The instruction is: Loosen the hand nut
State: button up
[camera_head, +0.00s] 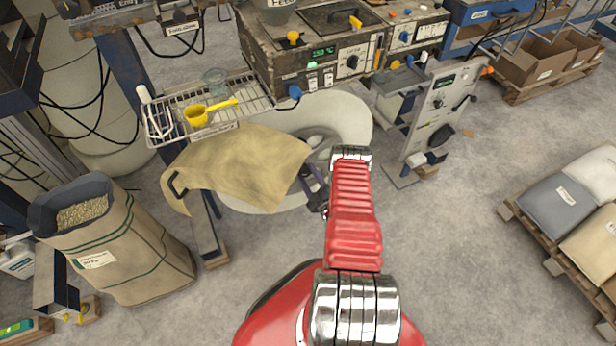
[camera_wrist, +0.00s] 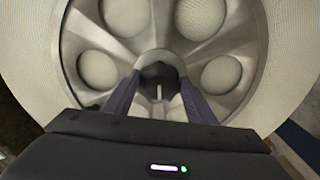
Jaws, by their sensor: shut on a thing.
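The hand nut (camera_wrist: 158,76) is a dark knob at the centre of a metal hub (camera_wrist: 122,52) with several round holes, seen in the wrist view. My gripper (camera_wrist: 160,84) has one purple-grey finger on each side of the nut and is shut on it. A pale slotted shaft end shows in the middle of the nut. The hub sits inside a large pale reel (camera_wrist: 20,60). In the head view the reel (camera_head: 352,112) stands below the machine, and my gripper (camera_head: 312,180) reaches its front. The nut is hidden there by my gripper and the brown sheet.
A brown sheet (camera_head: 240,160) hangs over the reel's left part, close to my gripper. A wire shelf (camera_head: 215,105) with a yellow scoop (camera_head: 198,115) is above it. A grey control panel (camera_head: 436,110) stands right of the reel. The floor at right is clear up to pallets.

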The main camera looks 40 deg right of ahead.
jog(key=n, duration=0.6)
jog(key=shift+a+n, duration=0.15)
jog(key=shift+n, duration=0.15)
jog(key=n, duration=0.5)
jog(key=shift+a, duration=0.1)
jog(key=o, duration=1.1)
jog(key=shift+r, duration=0.1)
jog(key=shift+c, duration=0.2)
jog(key=shift+s, duration=0.15)
jog(key=v, duration=1.3)
jog(key=shift+s, duration=0.3)
jog(key=shift+s, duration=0.1)
